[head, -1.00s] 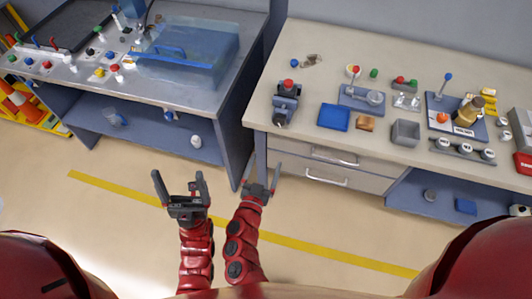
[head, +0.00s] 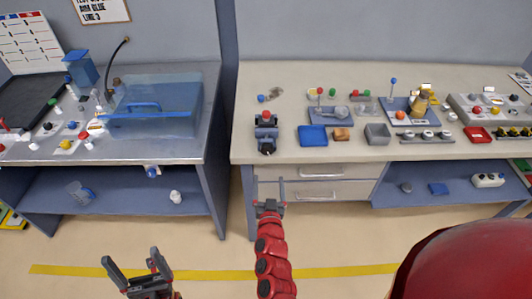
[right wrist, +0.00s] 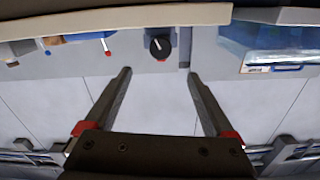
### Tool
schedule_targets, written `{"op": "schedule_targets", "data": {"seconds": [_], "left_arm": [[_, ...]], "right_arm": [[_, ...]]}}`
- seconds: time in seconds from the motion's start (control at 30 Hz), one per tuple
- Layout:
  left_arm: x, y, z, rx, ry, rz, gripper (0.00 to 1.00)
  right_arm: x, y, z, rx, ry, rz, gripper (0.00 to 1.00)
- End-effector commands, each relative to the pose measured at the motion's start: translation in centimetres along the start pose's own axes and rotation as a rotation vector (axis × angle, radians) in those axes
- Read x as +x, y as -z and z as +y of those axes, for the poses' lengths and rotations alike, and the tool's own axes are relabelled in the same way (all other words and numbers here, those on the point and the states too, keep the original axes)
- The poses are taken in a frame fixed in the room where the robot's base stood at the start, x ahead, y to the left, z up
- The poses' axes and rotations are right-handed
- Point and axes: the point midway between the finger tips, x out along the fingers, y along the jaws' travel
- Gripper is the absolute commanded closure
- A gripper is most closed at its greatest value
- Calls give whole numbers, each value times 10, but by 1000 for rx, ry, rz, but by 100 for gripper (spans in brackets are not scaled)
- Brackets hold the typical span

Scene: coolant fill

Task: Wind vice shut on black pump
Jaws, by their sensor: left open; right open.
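A blue-grey vice (head: 266,133) stands at the left front edge of the right bench. A dark part with a red top, possibly the black pump (head: 265,118), sits at its far end; whether the jaws touch it is too small to tell. The vice's round black front with a pale handle (right wrist: 160,46) shows in the right wrist view. My right gripper (head: 269,190) is open and empty, pointing up in the picture, below the vice and apart from it. My left gripper (head: 137,268) is open and empty at the lower left, over the floor.
A blue tray (head: 313,136), a sponge-like block (head: 342,135) and a grey bin (head: 378,134) lie right of the vice. Drawers (head: 319,170) are below the benchtop. A clear blue tank (head: 155,108) stands on the left bench. Floor before the benches is free.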

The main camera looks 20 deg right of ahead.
Motion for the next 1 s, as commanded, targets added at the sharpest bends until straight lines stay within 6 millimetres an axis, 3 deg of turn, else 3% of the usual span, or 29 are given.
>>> {"op": "schedule_targets", "data": {"seconds": [0.2,0.6,1.0], "left_arm": [[16,3,-1,0,0,0,11],[31,5,-2,0,0,0,11],[34,6,-2,0,0,0,11]], "right_arm": [[42,5,0,-3,0,4,11],[102,4,0,-4,0,3,11],[130,2,1,-3,-1,3,11]]}}
